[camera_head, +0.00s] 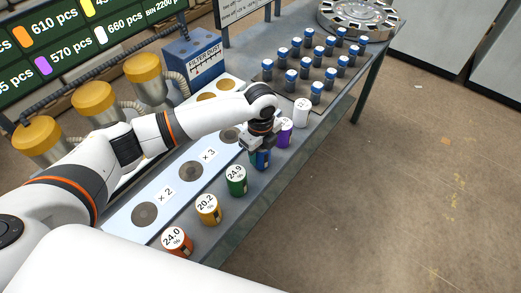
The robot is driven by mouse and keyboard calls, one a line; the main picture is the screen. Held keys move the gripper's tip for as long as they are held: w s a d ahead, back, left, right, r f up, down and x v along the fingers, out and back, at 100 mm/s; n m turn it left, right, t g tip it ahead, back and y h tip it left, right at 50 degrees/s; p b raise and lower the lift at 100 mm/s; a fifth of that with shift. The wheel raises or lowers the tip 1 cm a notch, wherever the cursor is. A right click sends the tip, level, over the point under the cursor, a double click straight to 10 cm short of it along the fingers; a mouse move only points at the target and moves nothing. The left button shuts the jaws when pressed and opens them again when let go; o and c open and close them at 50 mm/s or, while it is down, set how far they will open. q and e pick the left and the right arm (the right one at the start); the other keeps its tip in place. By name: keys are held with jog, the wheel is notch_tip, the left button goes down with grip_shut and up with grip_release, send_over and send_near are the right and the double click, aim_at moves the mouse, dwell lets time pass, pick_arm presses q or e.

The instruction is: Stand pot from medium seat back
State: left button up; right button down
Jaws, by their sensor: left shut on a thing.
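My left gripper (261,147) points down and is shut on a blue pot (262,160). The pot is upright and in line with the row of coloured pots, between the green pot (236,181) and the purple pot (284,132). The gripper hides its top, and I cannot tell whether its base touches the table. A pale strip with round dark seats lies left of the row. The seat by "x 2" (145,214), the seat by "x 3" (190,173) and another seat (229,135) show empty. My right gripper is not in view.
An orange pot (176,241), a yellow pot (208,209) and a white pot (301,112) stand in the row. Several blue-capped vials (304,75) stand on a tray behind. Yellow-topped hoppers (93,98) and a blue meter box (195,55) line the left side.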

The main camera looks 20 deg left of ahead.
pick_arm(q)
jog(key=shift+f, duration=0.35)
jog(key=o, duration=1.1)
jog(key=shift+o, duration=0.2)
